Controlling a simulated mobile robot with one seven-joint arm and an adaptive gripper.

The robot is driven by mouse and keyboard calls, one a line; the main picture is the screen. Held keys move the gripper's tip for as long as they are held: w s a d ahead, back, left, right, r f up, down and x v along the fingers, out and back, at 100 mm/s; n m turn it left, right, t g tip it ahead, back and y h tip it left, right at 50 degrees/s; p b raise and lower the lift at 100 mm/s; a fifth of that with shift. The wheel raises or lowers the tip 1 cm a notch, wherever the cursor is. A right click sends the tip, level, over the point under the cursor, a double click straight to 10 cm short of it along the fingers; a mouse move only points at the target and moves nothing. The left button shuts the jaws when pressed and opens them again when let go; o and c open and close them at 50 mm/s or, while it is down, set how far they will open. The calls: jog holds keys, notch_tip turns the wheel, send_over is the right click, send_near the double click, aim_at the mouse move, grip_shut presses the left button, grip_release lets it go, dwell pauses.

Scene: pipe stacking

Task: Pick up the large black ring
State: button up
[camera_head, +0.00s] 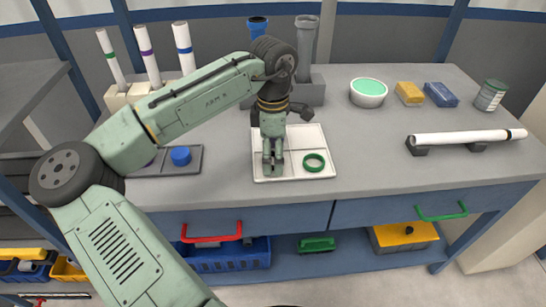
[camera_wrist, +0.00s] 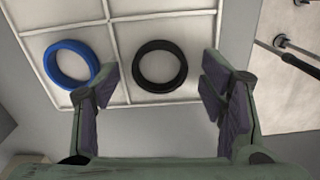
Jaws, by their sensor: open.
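In the wrist view the large black ring (camera_wrist: 160,89) lies flat in a compartment of the white tray (camera_wrist: 104,105). My gripper (camera_wrist: 159,84) is open and empty, with its two fingers spread wide on either side of the black ring in the picture. A gap seems to remain between fingers and tray. In the head view my gripper (camera_head: 273,172) points down over the front left part of the tray (camera_head: 328,177). The black ring cannot be made out there; the arm likely covers it.
A green ring (camera_head: 314,170) lies at the tray's front right in the head view. A bowl (camera_head: 368,98) stands behind right; a white pipe (camera_head: 460,137) rests on black supports.

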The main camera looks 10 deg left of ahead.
jog(key=shift+f, duration=0.25)
jog(key=shift+c, duration=0.5)
jog(key=c, duration=0.8)
jog(key=shift+r, duration=0.15)
